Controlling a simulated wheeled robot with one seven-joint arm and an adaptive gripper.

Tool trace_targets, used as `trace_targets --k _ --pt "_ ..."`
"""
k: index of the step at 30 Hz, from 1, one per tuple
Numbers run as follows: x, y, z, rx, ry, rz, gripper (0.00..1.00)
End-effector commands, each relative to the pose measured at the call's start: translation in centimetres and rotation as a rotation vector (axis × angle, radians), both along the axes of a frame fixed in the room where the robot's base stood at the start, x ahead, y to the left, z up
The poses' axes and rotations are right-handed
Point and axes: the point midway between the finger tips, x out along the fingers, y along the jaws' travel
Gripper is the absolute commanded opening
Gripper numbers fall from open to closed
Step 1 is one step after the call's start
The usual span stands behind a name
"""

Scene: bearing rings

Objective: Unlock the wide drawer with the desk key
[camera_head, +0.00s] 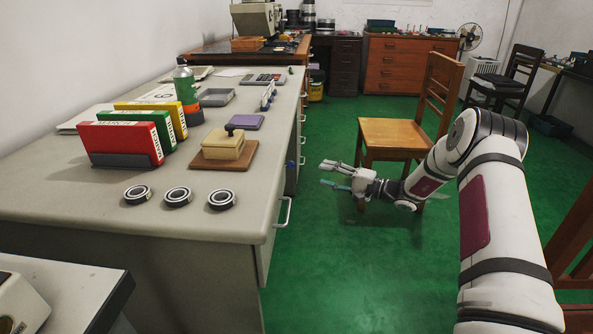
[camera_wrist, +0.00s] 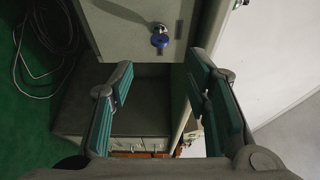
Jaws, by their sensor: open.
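A key with a round blue head (camera_wrist: 159,41) sits at a small silver lock on a pale drawer front (camera_wrist: 118,38) in the wrist view. In the head view a small blue spot on the desk's right side (camera_head: 290,163) appears to be this key. My gripper (camera_head: 340,174) is open and empty, out in the aisle to the right of the desk, apart from it. In the wrist view its teal-padded fingers (camera_wrist: 160,66) are spread, with the key ahead between and beyond the tips. I cannot tell which way the key is turned.
The grey desk (camera_head: 60,196) holds bearing rings (camera_head: 178,196), binders (camera_head: 120,140) and a stamp block on a board (camera_head: 223,150). A drawer handle (camera_head: 285,212) juts from its near right side. A wooden chair (camera_head: 398,134) stands behind my gripper. Green floor is free between.

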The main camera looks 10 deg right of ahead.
Motion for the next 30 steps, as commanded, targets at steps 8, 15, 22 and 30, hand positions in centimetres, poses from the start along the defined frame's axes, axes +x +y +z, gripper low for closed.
trace_targets --k 8,15,22,30 --pt "3.6 4.5 -0.2 -0.001 -0.001 0.005 0.44" --pt "6.1 7.3 -0.2 -0.002 0.001 0.003 0.44" --pt "7.1 8.4 -0.1 -0.001 0.001 0.002 0.44" --pt "7.1 8.4 0.0 0.000 0.001 0.002 0.44"
